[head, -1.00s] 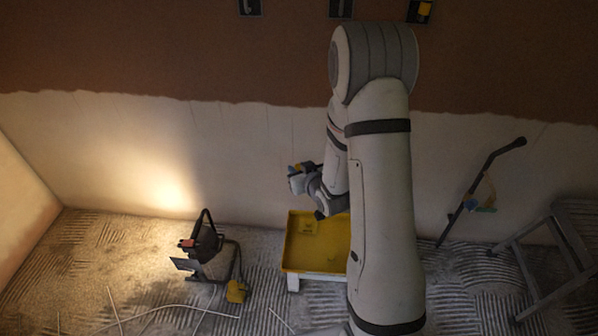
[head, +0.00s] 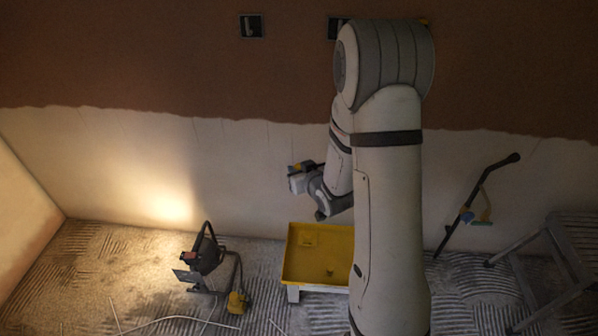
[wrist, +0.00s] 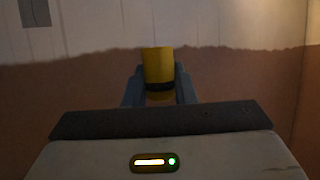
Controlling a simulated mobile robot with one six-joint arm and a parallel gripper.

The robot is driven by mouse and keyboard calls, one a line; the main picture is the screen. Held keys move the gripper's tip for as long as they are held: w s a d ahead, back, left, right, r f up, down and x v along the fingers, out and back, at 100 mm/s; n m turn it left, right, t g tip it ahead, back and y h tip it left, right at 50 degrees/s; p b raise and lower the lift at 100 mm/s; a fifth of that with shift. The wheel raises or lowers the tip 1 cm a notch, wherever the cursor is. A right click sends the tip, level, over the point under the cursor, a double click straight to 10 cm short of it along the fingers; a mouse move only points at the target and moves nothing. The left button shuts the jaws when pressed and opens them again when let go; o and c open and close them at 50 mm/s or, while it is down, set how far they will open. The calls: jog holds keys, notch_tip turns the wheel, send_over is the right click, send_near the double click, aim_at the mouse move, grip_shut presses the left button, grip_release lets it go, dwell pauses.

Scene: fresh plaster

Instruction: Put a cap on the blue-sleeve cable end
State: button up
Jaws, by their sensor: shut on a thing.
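My gripper (head: 297,178) is in front of the pale wall, above the yellow tray, and apart from the wall boxes. In the wrist view its blue fingers (wrist: 160,90) are shut on a yellow cap (wrist: 157,65) with a dark band at its lower end. Two dark wall boxes, one at left (head: 251,26) and one in the middle (head: 334,27), sit in the brown plaster at the top. The left one holds a small pale shape. My arm partly covers the middle one. I cannot make out a blue sleeve on any cable end.
The yellow tray (head: 345,258) on a white stand holds small yellow pieces. A work lamp (head: 204,252) stands left of it, with a yellow item (head: 237,302) and pale strips on the floor. A long-handled tool (head: 470,205) leans at right beside a grey step (head: 560,262).

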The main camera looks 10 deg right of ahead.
jog(key=shift+r+p, duration=6.25)
jog(key=shift+r, duration=4.15)
notch_tip(320, 180, up, 17)
jog(key=p, duration=1.2)
send_over(299, 166)
jog(key=shift+r, duration=2.8)
